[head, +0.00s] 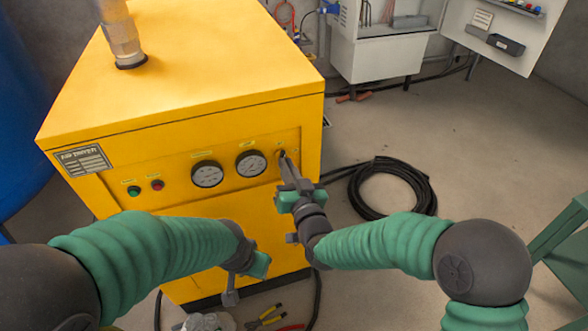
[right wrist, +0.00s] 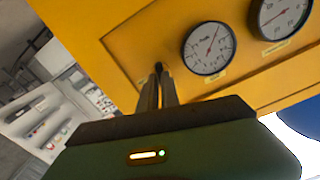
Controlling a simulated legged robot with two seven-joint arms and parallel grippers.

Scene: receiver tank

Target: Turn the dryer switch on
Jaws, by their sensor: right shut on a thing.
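The yellow air dryer (head: 190,60) stands in front of me, with its control panel (head: 219,183) facing me. The dryer switch (head: 282,153) is a small dark knob at the panel's right end. My right gripper (head: 284,160) is at the switch with its fingers shut on it. In the right wrist view the fingertips (right wrist: 158,78) meet at the small dark switch (right wrist: 158,67), which they mostly hide, so its setting cannot be read. My left gripper (head: 236,288) hangs low before the dryer's front, away from the panel; its fingers are too unclear to judge.
Two round gauges (head: 207,174) (head: 251,163), a green button (head: 134,190) and a red button (head: 157,185) sit left of the switch. A coiled black hose (head: 425,190) lies on the floor at right. Tools (head: 265,319) lie below my left gripper. An open grey cabinet (head: 380,45) stands behind.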

